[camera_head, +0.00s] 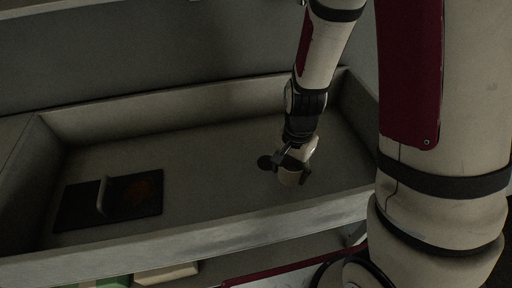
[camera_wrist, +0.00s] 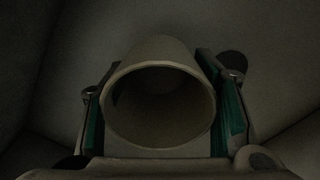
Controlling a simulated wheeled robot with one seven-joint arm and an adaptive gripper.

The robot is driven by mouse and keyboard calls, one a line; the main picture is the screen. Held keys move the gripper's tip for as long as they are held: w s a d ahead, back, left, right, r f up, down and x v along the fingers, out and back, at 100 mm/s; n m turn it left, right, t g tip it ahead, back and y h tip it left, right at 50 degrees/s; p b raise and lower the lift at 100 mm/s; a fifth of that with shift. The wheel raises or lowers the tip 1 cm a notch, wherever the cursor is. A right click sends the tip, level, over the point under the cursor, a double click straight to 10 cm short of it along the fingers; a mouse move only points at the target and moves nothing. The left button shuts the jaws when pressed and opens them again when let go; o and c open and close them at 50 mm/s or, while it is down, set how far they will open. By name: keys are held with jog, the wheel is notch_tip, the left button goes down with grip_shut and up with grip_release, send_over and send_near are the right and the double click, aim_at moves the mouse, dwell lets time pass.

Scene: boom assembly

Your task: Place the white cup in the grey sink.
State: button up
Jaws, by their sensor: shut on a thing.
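The white cup (camera_head: 291,175) is inside the grey sink (camera_head: 210,215), in its right part near the dark round drain. My gripper (camera_head: 291,168) is shut on the cup. In the wrist view the cup (camera_wrist: 160,100) shows its open mouth towards the camera, with a finger of my gripper (camera_wrist: 160,115) on each side of it. The inside of the cup looks empty but is dark. I cannot tell whether the cup's base touches the sink floor.
A dark board (camera_head: 130,197) with a pale upright handle or bar on it lies at the left of the sink. The middle of the sink floor is clear. The sink's raised front wall runs along the near side.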

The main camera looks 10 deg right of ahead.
jog(key=b, duration=0.1)
send_over(274, 148)
jog(key=shift+f, duration=0.75)
jog(key=shift+w+f, duration=0.1)
jog(key=shift+f, duration=1.65)
jog(key=shift+f, duration=0.2)
jog(key=o, duration=1.1)
jog(key=shift+o, duration=0.2)
jog(key=shift+r, duration=0.1)
notch_tip(274, 148, up, 12)
jog(key=shift+r+p, duration=0.15)
jog(key=shift+p, duration=0.3)
